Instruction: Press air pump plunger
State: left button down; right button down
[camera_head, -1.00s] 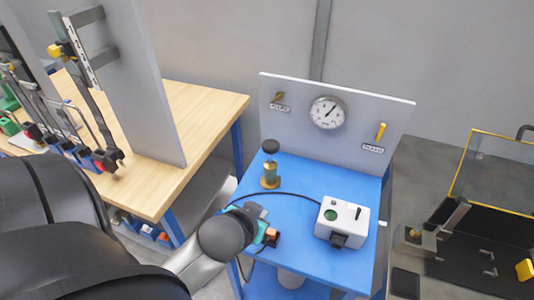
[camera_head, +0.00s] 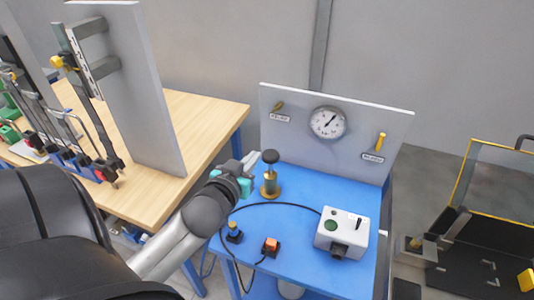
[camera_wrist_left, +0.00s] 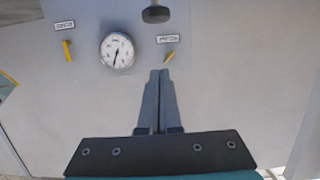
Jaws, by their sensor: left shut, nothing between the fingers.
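The air pump (camera_head: 269,189) stands upright on the blue table, with a brass-coloured body and a black round plunger knob (camera_head: 270,156) on top. The plunger knob is up, with a gap above the body. My left gripper (camera_head: 252,157) is just left of the knob at about its height; whether they touch is unclear. In the left wrist view the shut, empty fingers (camera_wrist_left: 158,73) point towards the panel, and the dark knob (camera_wrist_left: 156,14) shows beyond their tips near the top edge. My right gripper is in neither view.
A grey panel with a round gauge (camera_head: 327,122) and two yellow valve handles stands behind the pump. A wooden workbench is left.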

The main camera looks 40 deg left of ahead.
pick_arm(q)
send_over(271, 157)
jog(key=s, duration=0.2)
notch_tip(271, 157, down, 2)
jog(key=shift+w+a+f+b, duration=0.15)
jog(key=shift+f+b, duration=0.1)
jog(key=shift+f, duration=0.9)
jog(key=shift+w+f+b, duration=0.15)
jog(key=shift+f+b, duration=0.05)
jog(key=shift+f, duration=0.9)
